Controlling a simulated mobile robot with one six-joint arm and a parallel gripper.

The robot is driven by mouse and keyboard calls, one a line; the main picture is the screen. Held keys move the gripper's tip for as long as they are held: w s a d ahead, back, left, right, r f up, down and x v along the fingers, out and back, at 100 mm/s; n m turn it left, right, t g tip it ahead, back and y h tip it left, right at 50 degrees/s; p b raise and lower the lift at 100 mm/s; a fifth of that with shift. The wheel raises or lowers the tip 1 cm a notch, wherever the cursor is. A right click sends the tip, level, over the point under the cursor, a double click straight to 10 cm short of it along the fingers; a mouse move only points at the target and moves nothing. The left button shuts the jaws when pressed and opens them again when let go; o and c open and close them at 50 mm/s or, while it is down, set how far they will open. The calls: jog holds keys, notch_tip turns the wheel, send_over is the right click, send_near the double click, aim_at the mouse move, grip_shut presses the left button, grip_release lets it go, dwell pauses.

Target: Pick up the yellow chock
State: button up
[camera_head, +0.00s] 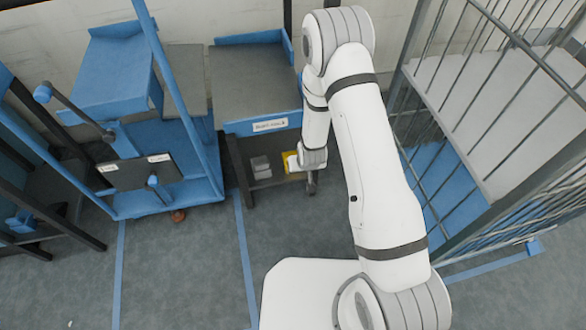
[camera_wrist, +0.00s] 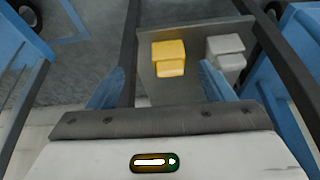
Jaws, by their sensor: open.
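The yellow chock (camera_wrist: 169,56) has a stepped shape and sits on a grey low shelf (camera_wrist: 190,91) in the wrist view. In the head view the yellow chock (camera_head: 291,160) is partly hidden behind my arm. My gripper (camera_wrist: 160,80) has two blue fingers, spread apart and empty, with the chock ahead between them and a gap left. In the head view my gripper (camera_head: 311,186) hangs in front of the shelf under the grey-topped bench, its fingers hard to make out.
A light grey chock (camera_wrist: 226,58) of similar shape sits right of the yellow one in the wrist view. Dark bench legs (camera_head: 238,165) flank the shelf. A blue trolley (camera_head: 190,195) stands left and a barred cage (camera_head: 440,150) right. The floor in front is clear.

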notch_tip(320, 180, down, 8)
jog(key=s+b, duration=0.1)
jog(key=w+a+f+b, duration=0.1)
jog(key=w, duration=0.3)
jog(key=w+a+f+b, duration=0.1)
jog(key=w+a+f, duration=0.1)
jog(key=w, duration=0.2)
jog(key=w+a+f+b, duration=0.1)
jog(key=w+b, duration=0.1)
jog(key=w, duration=0.3)
jog(key=shift+a+f, duration=0.15)
jog(key=shift+f, duration=0.1)
jog(key=shift+c, duration=0.5)
jog(key=shift+r, duration=0.1)
jog(key=c, duration=0.9)
